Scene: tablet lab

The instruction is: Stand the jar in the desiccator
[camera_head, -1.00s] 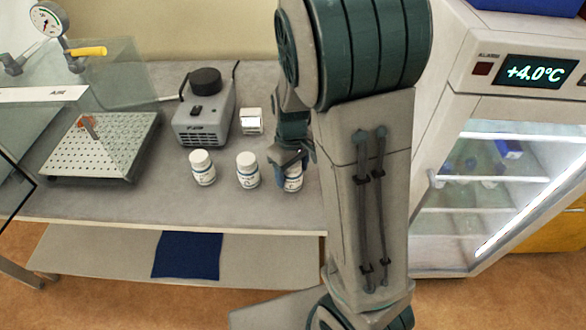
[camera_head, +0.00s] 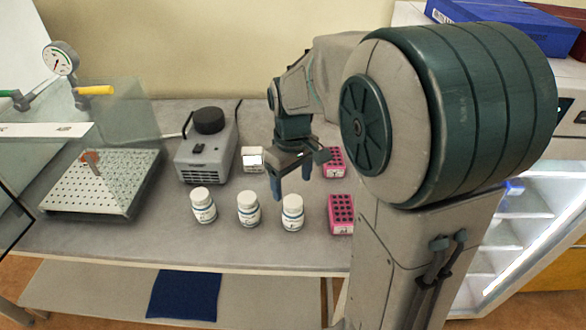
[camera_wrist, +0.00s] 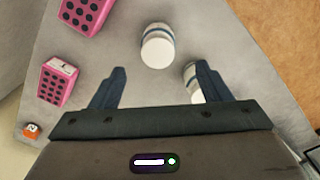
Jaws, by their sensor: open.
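Three white jars with labels stand upright in a row on the bench: the left jar (camera_head: 203,206), the middle jar (camera_head: 248,209) and the right jar (camera_head: 292,213). The pictures do not show which is meant. My gripper (camera_head: 292,184) is open and empty, behind and above the right jar. In the wrist view, the right jar (camera_wrist: 157,48) lies ahead of the gap between my fingers (camera_wrist: 160,82); another jar (camera_wrist: 193,78) is partly hidden by the right-hand finger. The clear-walled desiccator (camera_head: 140,110) stands at the left with a perforated plate (camera_head: 110,190) inside.
A grey device (camera_head: 205,150) with a black knob and a small white box (camera_head: 252,159) stand behind the jars. Two pink racks (camera_head: 334,162) (camera_head: 341,214) stand right of them. An orange-red item (camera_head: 91,160) shows at the plate. A gauge (camera_head: 61,60) rises above the desiccator.

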